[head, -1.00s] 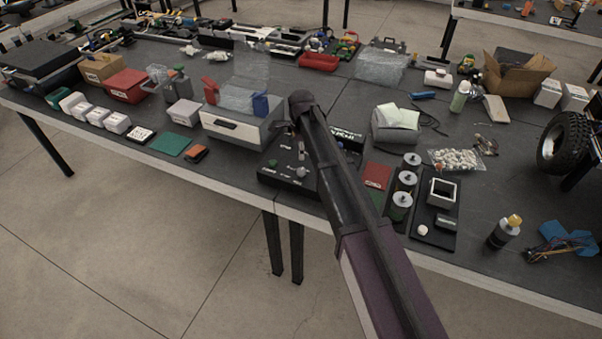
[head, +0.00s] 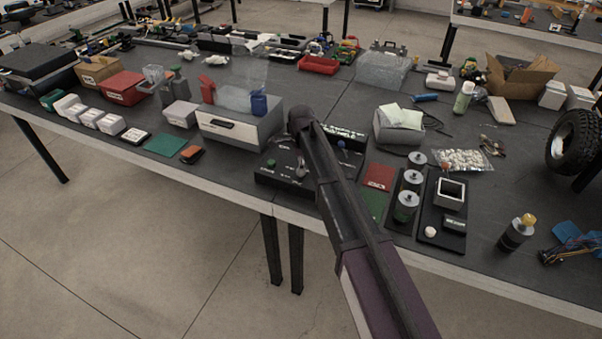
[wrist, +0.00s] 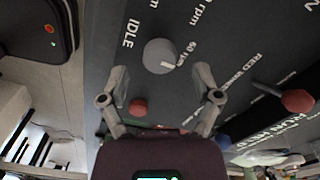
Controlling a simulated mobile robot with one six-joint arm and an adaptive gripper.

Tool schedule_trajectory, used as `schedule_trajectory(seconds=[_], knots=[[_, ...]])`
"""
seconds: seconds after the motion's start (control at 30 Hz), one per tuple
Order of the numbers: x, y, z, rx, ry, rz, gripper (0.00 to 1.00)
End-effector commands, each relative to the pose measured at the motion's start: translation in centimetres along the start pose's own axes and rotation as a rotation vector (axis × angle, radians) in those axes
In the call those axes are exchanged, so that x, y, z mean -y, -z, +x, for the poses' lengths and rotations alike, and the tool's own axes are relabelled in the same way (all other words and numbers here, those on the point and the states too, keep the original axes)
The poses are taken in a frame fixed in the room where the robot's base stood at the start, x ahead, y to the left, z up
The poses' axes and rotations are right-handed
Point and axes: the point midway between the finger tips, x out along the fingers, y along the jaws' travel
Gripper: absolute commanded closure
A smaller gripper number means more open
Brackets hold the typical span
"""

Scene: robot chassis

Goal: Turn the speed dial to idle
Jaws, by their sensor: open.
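In the wrist view the speed dial (wrist: 160,55) is a round grey knob on a dark panel (wrist: 215,30). A pale mark on its lower right edge faces the "60 rpm" print. The word IDLE is printed to its left. My gripper (wrist: 163,75) is open, with one finger toward each side of the dial's lower part in the picture. Whether a finger touches the dial I cannot tell. In the head view the black panel (head: 270,180) lies at the table's front edge, partly hidden by my arm; the gripper is not clear there.
Red knobs (wrist: 138,106) (wrist: 298,100) and a blue knob (wrist: 223,141) stand on the panel near my gripper. A grey box (head: 240,133) stands behind it to the left. Cans (head: 405,205) stand to its right. Floor is clear in front of the table.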

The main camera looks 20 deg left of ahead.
Motion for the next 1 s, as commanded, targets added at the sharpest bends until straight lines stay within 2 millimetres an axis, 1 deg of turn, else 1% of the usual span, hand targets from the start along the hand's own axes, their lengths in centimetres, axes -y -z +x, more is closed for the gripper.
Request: schedule_trajectory(seconds=[0.03,0.23,0.43,0.73,0.77,0.8,0.87,0.9,0.97,1.0], knots=[[0.0,0.0,0.7,0.0,0.0,0.0,0.18],[0.0,0.0,1.7,0.0,0.0,0.0,0.18],[0.0,0.0,2.0,0.0,0.0,0.0,0.18],[0.0,0.0,2.0,0.0,0.0,0.0,0.18],[0.0,0.0,2.0,0.0,0.0,0.0,0.21],[0.0,0.0,2.0,0.0,0.0,0.0,0.33],[0.0,0.0,2.0,0.0,0.0,0.0,0.51],[0.0,0.0,2.0,0.0,0.0,0.0,0.63],[0.0,0.0,2.0,0.0,0.0,0.0,0.81],[0.0,0.0,2.0,0.0,0.0,0.0,0.93]])
